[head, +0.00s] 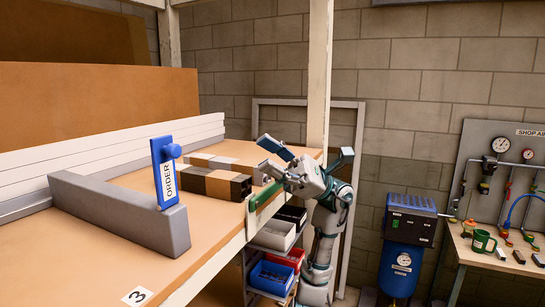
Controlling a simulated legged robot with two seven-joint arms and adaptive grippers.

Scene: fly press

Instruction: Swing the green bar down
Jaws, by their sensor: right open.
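The green bar (265,195) shows as a short strip at the right edge of the wooden bench, by the ends of the dark and brown blocks. My right gripper (270,159) is open at its upper right, close above the bar. I cannot tell whether it touches the bar. The gripper and wrist hide the bar's right end. My left gripper is not in view.
Striped blocks (205,181) lie on the bench (100,262) beside a grey angled fence (125,212) with a blue ORDER plate (164,172). A post (319,75) rises behind my wrist. Coloured bins (272,277) sit below.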

